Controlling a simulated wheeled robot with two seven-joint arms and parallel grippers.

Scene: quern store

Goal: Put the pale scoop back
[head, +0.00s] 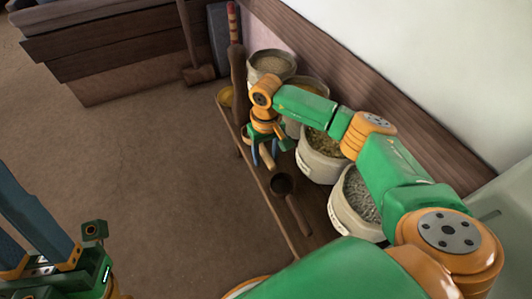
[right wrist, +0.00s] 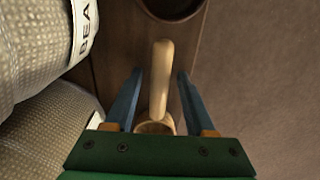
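The pale scoop (right wrist: 160,85) has a light wooden handle lying between the fingers of my right gripper (right wrist: 158,78) in the right wrist view. Gaps show on both sides of the handle, so the gripper is open around it and not closed on it. The scoop's bowl is partly hidden by the gripper's body. In the head view the pale scoop (head: 267,157) shows between the blue fingers of my right gripper (head: 265,153), over the wooden shelf (head: 262,182). My left gripper (head: 30,220) is at the lower left, open and empty, over the floor.
A dark scoop (head: 283,184) lies on the shelf close by; its bowl shows in the right wrist view (right wrist: 172,6). Several sacks, including a grey-filled one (head: 347,212), stand along the wall. The floor left is clear.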

